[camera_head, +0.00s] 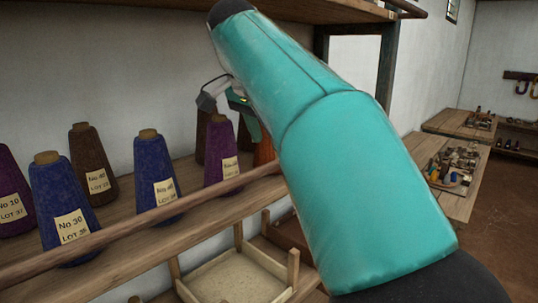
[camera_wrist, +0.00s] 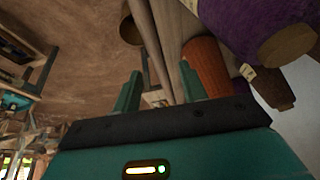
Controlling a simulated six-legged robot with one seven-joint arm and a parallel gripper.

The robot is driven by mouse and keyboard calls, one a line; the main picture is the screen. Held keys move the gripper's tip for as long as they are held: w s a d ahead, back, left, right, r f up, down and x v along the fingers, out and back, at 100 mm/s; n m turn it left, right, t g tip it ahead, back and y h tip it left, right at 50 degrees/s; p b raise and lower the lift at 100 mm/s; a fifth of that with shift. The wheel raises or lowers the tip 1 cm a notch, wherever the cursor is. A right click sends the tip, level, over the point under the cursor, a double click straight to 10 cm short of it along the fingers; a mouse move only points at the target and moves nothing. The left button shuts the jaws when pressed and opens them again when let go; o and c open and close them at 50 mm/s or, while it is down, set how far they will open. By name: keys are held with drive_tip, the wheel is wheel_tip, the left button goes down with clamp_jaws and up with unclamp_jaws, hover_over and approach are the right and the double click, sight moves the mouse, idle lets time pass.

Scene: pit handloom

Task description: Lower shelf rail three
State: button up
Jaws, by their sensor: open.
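A long brown wooden rail (camera_head: 140,232) runs in front of the yarn cones along the shelf front in the head view. It rises to the right, and its right end passes behind my arm. No number shows on it. My gripper (camera_wrist: 158,92) is open in the wrist view, with its two teal fingers apart. A long wooden bar (camera_wrist: 172,45), probably this rail, runs down towards the gap between the fingers. I cannot tell whether they touch it. In the head view my gripper is mostly hidden behind my arm, near the shelf's right part.
Blue cones (camera_head: 62,200), purple cones (camera_head: 220,155) and brown cones stand on the shelf (camera_head: 125,205). An orange-brown cylinder (camera_wrist: 206,66) is close right of the fingers. Workbenches (camera_head: 462,205) with tools are at right.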

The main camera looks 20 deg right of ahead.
sight(274, 161)
drive_tip(key=x, duration=0.5)
drive_tip(key=shift+s, duration=0.25)
drive_tip(key=shift+s+f, duration=0.15)
drive_tip(key=shift+f, duration=0.05)
drive_tip(key=shift+d+f, duration=0.1)
drive_tip(key=shift+f, duration=0.1)
drive_tip(key=shift+c, duration=1)
clamp_jaws()
